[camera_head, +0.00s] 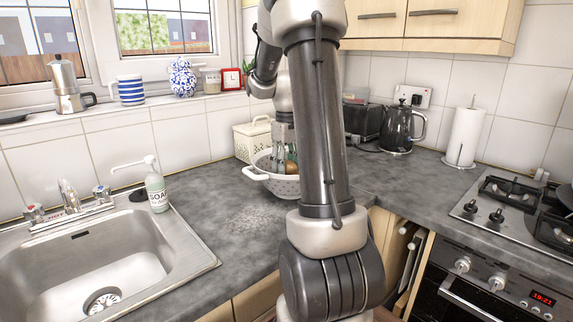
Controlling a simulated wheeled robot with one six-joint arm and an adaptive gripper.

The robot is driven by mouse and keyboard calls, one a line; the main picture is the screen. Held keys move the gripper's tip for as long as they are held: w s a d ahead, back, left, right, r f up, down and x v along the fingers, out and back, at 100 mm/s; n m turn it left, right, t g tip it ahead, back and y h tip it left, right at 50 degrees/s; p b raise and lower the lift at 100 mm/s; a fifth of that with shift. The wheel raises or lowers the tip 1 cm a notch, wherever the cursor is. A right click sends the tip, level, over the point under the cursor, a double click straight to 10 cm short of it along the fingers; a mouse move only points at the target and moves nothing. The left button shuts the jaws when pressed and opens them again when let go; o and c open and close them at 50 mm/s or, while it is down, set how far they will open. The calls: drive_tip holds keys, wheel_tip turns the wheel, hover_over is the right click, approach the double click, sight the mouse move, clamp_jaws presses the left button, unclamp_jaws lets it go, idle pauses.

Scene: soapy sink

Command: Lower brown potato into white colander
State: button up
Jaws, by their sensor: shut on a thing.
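The white colander (257,174) stands on the grey worktop in the corner, left of my arm. It has a perforated side and a loop handle at the left; its right part is hidden behind my arm. My gripper (285,160) points down over the colander, its fingertips at about rim height or inside it. The brown potato (291,167) shows at the fingertips, with my gripper shut on it. The potato is small in the picture and partly hidden by the fingers and my arm. I cannot tell whether it touches the colander's bottom.
A cream lidded bin (252,137) stands close behind the colander. A soap bottle (156,187) and the steel sink (120,256) are at the left. A toaster (363,121), a black kettle (402,130) and a paper roll (463,137) stand at the right. The worktop before the colander is clear.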

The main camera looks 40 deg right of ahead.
drive_tip(key=o, duration=1.3)
wheel_tip(320, 180, up, 12)
